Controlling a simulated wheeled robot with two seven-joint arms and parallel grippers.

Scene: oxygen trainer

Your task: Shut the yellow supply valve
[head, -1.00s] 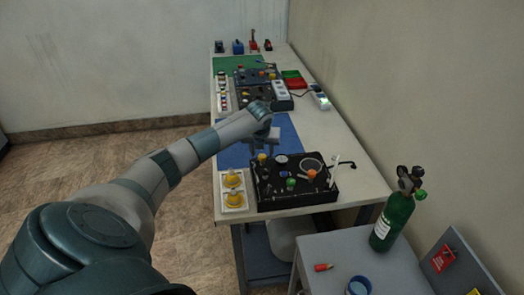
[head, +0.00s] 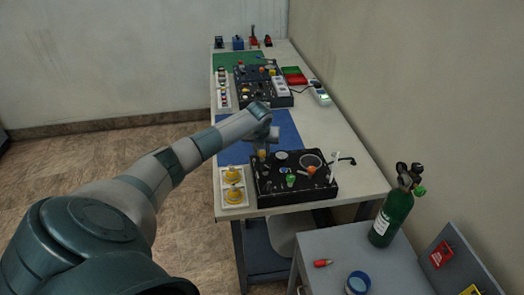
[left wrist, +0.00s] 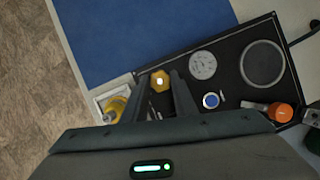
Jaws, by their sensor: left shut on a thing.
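The yellow supply valve (head: 262,155) is a small knob at the back left of the black trainer box (head: 310,192). My left gripper (head: 262,151) reaches down over it from above. In the left wrist view, the yellow knob (left wrist: 160,81) sits between the tips of the two fingers of my left gripper (left wrist: 159,84), which is shut on it. The fingers partly hide the knob's sides. My right gripper is in neither view.
The box also carries a green knob (head: 291,180), an orange knob (head: 311,170) and round gauges. A white tray with yellow parts (head: 223,202) stands close on its left. A blue mat (head: 286,133) lies behind. A green cylinder (head: 392,218) stands on the grey side table at right.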

